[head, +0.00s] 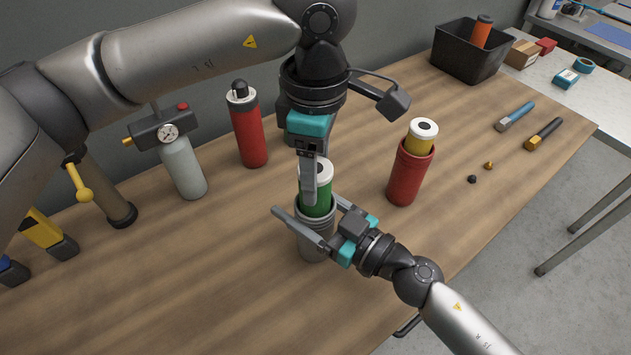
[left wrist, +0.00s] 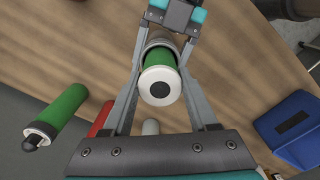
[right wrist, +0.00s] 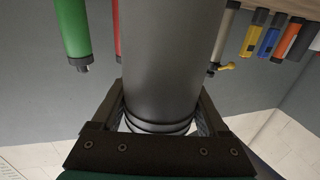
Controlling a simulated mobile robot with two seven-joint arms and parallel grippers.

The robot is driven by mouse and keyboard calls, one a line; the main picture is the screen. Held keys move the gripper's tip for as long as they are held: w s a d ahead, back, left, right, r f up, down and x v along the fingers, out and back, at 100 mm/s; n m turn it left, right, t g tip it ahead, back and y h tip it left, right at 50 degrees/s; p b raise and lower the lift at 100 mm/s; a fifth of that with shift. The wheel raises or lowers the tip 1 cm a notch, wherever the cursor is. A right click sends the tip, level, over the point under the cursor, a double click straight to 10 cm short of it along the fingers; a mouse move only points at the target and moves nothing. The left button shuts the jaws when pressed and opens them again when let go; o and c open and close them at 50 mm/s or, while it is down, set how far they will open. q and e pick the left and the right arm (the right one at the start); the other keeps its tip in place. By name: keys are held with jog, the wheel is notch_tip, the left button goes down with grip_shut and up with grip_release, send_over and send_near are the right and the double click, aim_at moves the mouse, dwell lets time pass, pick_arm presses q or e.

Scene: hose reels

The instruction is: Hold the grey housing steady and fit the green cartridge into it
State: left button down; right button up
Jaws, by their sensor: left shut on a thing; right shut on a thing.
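The green cartridge (head: 318,204) has a white cap with a dark centre; the cap faces the camera in the left wrist view (left wrist: 160,86). My left gripper (head: 309,195) is shut on the cartridge from above, with a finger on either side. The grey housing (head: 312,246) stands upright on the table. The cartridge is upright in line with it, its lower end at or inside the ribbed mouth; the depth is hidden. My right gripper (head: 307,209) is shut around the housing just below its mouth. The housing (right wrist: 160,60) fills the middle of the right wrist view.
A red container with a yellow cartridge (head: 404,172) stands to the right. A red bottle (head: 249,130) and a grey cylinder with a gauge (head: 180,160) stand at the back left. A black bin (head: 468,52) is at the far right. The front table area is clear.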

pick_arm(q)
jog(key=shift+f, duration=1.4)
jog(key=shift+f, duration=0.1)
jog(key=shift+c, duration=0.9)
grip_release()
notch_tip(320, 180, up, 12)
jog(key=shift+r, duration=0.1)
pick_arm(e)
jog(key=o, duration=1.5)
jog(key=shift+c, duration=0.2)
